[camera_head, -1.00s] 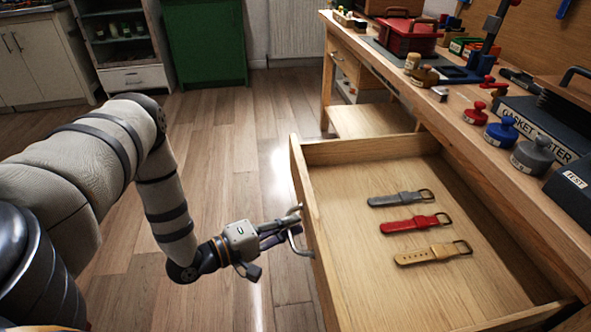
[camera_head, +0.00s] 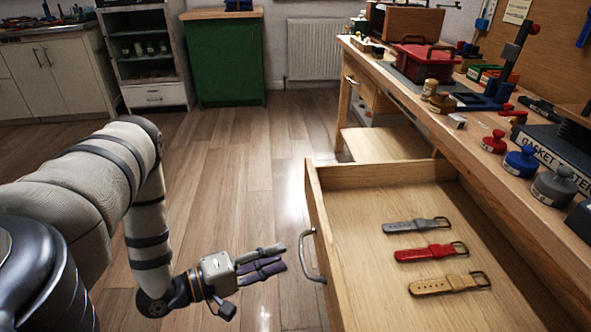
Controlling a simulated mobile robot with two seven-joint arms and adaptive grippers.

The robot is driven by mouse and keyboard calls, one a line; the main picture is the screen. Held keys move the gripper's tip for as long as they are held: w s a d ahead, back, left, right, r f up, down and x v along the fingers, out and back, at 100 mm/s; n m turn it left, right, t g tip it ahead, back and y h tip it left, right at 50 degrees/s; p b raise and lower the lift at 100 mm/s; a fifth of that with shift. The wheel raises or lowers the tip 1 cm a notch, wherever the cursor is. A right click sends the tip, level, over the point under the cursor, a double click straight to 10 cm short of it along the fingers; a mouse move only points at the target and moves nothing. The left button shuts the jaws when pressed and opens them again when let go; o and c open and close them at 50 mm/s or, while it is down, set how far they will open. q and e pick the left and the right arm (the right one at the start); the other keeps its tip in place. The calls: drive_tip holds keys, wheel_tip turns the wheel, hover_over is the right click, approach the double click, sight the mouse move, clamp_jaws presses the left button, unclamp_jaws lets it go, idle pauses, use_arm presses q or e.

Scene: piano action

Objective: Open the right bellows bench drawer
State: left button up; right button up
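The wooden bench drawer (camera_head: 372,177) is pulled well out from under the workbench (camera_head: 455,140). Its metal bow handle (camera_head: 309,256) is on the front panel, facing left. Three straps lie inside: a grey one (camera_head: 416,226), a red one (camera_head: 431,252) and a tan one (camera_head: 449,284). My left gripper (camera_head: 283,258) is to the left of the handle, apart from it, with its fingers pointing at the drawer front. The fingers show a gap between them and hold nothing. My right gripper is not in view.
On the bench top stand a red box (camera_head: 425,62), red (camera_head: 494,142), blue (camera_head: 521,161) and grey (camera_head: 554,186) knobbed weights, and a dark gasket tester (camera_head: 562,150). A green cabinet (camera_head: 226,60) is at the back. The wooden floor (camera_head: 235,160) left of the drawer is clear.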

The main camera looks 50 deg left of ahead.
use_arm(q)
drive_tip(key=v, duration=0.5)
